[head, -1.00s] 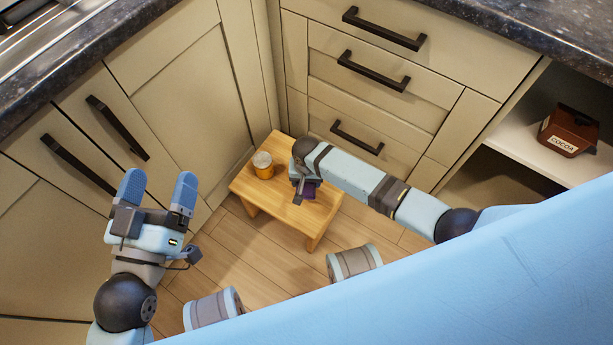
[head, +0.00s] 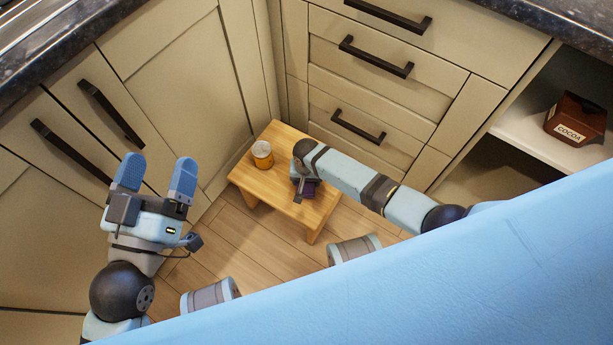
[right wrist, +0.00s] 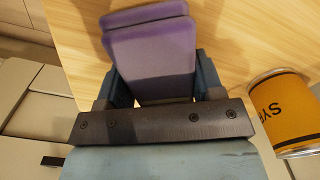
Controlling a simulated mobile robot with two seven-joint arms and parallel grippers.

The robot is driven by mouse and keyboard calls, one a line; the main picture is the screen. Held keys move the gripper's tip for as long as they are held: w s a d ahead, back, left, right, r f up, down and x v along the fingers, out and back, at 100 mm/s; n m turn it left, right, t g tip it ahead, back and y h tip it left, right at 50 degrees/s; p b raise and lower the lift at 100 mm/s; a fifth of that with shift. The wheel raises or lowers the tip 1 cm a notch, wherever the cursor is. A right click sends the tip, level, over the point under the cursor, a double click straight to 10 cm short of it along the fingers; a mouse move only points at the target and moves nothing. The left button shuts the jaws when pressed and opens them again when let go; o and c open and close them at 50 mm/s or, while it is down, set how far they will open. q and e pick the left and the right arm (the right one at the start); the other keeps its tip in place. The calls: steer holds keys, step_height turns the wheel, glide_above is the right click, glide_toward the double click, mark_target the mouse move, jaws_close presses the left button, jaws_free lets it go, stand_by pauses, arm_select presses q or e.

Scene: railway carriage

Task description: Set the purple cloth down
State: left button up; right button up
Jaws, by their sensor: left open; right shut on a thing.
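The purple cloth (right wrist: 150,55) is a folded, flat pad between the fingers of my right gripper (right wrist: 155,85) in the right wrist view. The wooden surface of the small table (right wrist: 235,35) lies behind it. In the head view only a bit of the cloth (head: 309,188) shows beside my right gripper (head: 304,186), over the small table (head: 270,190). I cannot tell whether the cloth touches the tabletop. My right gripper is shut on the cloth. My left gripper (head: 155,180) is open and empty, at the left, in front of the cabinets.
An orange can (head: 262,155) stands on the table to the left of my right gripper; it also shows in the right wrist view (right wrist: 283,112). Cabinet doors (head: 180,100) and drawers (head: 370,90) close in the corner. A cocoa box (head: 575,118) sits on a shelf at the right.

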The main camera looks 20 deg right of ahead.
arm_select(q)
steer(key=shift+f, duration=0.1)
arm_select(e)
steer(key=shift+f, duration=0.3)
stand_by(0.3)
steer(key=o, duration=1.1)
steer(key=shift+o, duration=0.2)
step_height(320, 180, up, 4)
steer(key=shift+p, duration=1.05)
arm_select(q)
steer(key=a+f+g+y+p, duration=0.3)
steer(key=f+p, duration=0.1)
steer(key=f, duration=0.3)
steer(key=shift+s+a+y, duration=0.3)
arm_select(e)
step_height(320, 180, up, 10)
steer(key=shift+f, duration=0.1)
